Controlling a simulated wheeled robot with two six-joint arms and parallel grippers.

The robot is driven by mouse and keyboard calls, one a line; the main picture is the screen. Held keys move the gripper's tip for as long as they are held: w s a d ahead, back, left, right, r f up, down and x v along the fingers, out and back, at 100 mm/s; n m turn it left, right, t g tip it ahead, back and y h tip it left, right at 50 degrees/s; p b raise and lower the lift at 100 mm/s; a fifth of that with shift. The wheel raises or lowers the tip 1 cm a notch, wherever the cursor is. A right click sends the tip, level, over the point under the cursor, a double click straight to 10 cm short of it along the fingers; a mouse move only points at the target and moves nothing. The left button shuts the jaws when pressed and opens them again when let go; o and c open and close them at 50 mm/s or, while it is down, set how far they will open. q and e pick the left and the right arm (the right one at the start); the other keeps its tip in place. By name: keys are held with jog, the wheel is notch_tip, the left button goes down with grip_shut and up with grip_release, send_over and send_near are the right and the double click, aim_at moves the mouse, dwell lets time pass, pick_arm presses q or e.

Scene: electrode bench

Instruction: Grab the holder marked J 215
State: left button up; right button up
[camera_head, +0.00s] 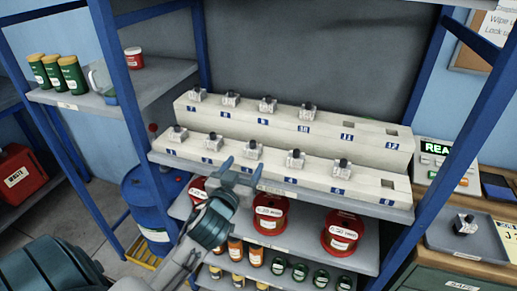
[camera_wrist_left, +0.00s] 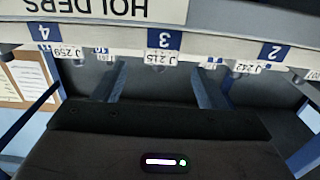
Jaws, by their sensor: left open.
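The holders are small pale blocks with dark knobs, standing in two rows on a stepped pale rack (camera_head: 370,190) with blue number plates. The wrist view, upside down, shows the tag J 215 (camera_wrist_left: 161,58) beside plate 3 (camera_wrist_left: 164,39), between J 259 at plate 4 and J 242 at plate 2. My left gripper (camera_head: 242,167) is open and empty, just in front of and below that holder. My right gripper is not in view.
Neighbouring holders (camera_head: 213,142) (camera_head: 296,159) stand close on both sides. Blue shelf posts frame the rack. A grey tray (camera_head: 490,243) with another holder (camera_head: 464,224) sits at the right. Places 6, 11 and 12 are empty.

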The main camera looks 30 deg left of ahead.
aim_at(250, 154)
pick_arm(q)
jog(key=x, duration=0.3)
jog(key=shift+p, duration=0.35)
jog(key=shift+w+a+r+p, duration=0.1)
jog(key=shift+w+a+p, duration=0.05)
jog(key=shift+w+p, duration=0.15)
jog(key=p+x, duration=0.2)
jog(key=x, duration=0.1)
jog(key=shift+w, duration=0.6)
jog(key=shift+w+a, duration=0.1)
jog(key=c, duration=1.4)
